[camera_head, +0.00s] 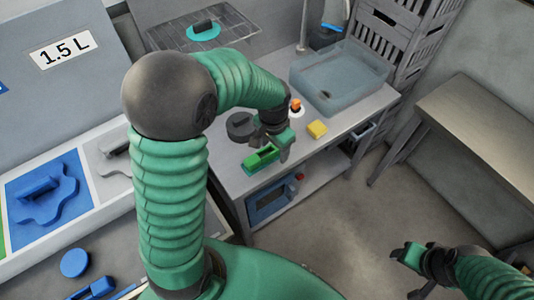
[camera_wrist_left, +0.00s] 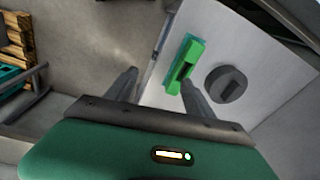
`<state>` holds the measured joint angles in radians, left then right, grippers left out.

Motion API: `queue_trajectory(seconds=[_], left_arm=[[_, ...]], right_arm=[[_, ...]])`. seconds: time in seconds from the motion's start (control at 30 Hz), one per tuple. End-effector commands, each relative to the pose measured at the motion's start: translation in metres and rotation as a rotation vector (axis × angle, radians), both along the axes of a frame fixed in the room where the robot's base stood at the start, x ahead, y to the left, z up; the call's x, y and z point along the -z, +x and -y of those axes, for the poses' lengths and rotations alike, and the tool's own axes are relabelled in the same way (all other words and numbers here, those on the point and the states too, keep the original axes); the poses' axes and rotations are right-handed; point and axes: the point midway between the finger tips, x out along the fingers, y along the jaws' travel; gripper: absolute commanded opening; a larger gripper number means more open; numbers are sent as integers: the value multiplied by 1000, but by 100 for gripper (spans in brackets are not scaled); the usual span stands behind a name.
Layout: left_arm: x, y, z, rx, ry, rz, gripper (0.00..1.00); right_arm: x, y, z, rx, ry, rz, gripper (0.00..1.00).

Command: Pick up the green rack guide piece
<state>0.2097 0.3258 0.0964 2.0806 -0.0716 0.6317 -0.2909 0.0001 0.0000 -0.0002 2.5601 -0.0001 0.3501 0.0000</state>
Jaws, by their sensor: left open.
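The green rack guide piece (camera_head: 261,160) lies at the front edge of the grey worktop in the head view. It is a bright green block with a dark slot. My left gripper (camera_head: 284,153) is just above and beside it, pointing down.
A dark grey round piece (camera_head: 240,126) sits behind the green piece and also shows in the wrist view (camera_wrist_left: 227,84). A yellow block (camera_head: 317,129), an orange-topped button (camera_head: 296,106) and a translucent bin (camera_head: 338,78) stand to the right. A metal bench (camera_head: 485,120) is farther right.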

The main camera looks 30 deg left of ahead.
Motion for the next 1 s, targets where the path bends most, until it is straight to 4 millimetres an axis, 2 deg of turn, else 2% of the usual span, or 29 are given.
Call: queue_trajectory(seconds=[0.1, 0.2, 0.3, 0.37, 0.47, 0.8, 1.0], left_arm=[[-4, 29, -28, 62, -1, -46, 62], [-4, 49, -52, 117, -8, -81, 62], [-3, 60, -68, 154, -15, -103, 62], [-1, 62, -71, 164, -17, -107, 62], [13, 62, -71, 168, -17, -111, 62], [98, 62, -71, 166, -18, -111, 62], [119, 61, -70, 166, -16, -108, 62]], right_arm=[[-10, 0, 0, 0, 0, 0, 58], [-15, 0, 0, 0, 0, 0, 58], [-18, 0, 0, 0, 0, 0, 58], [-18, 0, 0, 0, 0, 0, 58], [-20, 0, 0, 0, 0, 0, 58], [-33, 0, 0, 0, 0, 0, 58], [-39, 0, 0, 0, 0, 0, 58]])
